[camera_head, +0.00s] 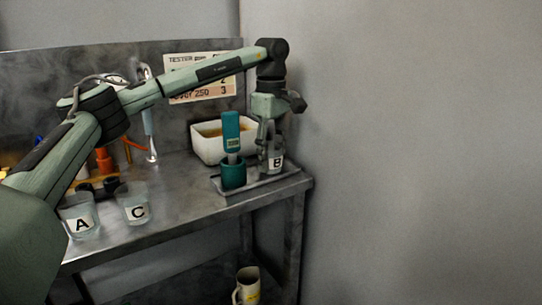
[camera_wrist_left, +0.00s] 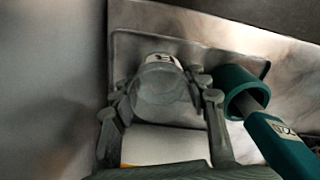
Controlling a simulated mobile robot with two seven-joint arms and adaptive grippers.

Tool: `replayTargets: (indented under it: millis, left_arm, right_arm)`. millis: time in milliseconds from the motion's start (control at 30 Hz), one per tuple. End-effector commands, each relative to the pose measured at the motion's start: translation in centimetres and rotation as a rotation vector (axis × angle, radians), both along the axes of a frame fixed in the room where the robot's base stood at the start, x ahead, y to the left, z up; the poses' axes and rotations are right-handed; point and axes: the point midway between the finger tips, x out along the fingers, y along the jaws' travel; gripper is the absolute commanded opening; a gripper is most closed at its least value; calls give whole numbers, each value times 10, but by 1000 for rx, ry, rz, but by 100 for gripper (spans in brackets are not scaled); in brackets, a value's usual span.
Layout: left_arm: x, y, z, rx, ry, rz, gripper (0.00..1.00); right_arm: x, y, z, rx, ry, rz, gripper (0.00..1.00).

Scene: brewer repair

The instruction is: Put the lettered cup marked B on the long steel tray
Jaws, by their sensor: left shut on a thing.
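The clear cup marked B (camera_head: 277,161) is at the right end of the long steel tray (camera_head: 262,187). My left gripper (camera_head: 270,142) comes down from above and is shut on this cup. In the left wrist view the cup (camera_wrist_left: 160,82) sits between the two fingers (camera_wrist_left: 160,105), with the tray (camera_wrist_left: 122,45) behind it. The cup looks upright; whether its base touches the tray I cannot tell. Cups marked A (camera_head: 80,220) and C (camera_head: 134,205) stand on the bench at the left. My right gripper is not in view.
A teal holder (camera_head: 233,174) with a teal-handled tester (camera_head: 231,130) stands on the tray, left of cup B. A white bin (camera_head: 207,145) is behind. A mug (camera_head: 248,285) is on the lower shelf. The wall is close at the right.

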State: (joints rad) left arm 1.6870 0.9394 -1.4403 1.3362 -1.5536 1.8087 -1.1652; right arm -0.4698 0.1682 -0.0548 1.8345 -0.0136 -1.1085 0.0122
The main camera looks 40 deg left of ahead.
Motion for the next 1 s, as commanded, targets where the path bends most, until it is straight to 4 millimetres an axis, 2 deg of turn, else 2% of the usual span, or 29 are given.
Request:
replayTargets:
  millis: [300,333,500,833,1000]
  left_arm:
    - [0,0,-3,0,0,0,14]
    - [0,0,-3,0,0,0,46]
    - [0,0,-3,0,-1,0,65]
    - [0,0,1,0,-2,0,65]
    - [2,-1,24,-1,-5,-1,65]
  right_arm:
    - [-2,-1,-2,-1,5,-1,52]
    - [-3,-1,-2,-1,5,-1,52]
    - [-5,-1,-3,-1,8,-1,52]
    - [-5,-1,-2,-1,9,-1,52]
    - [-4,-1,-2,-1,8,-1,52]
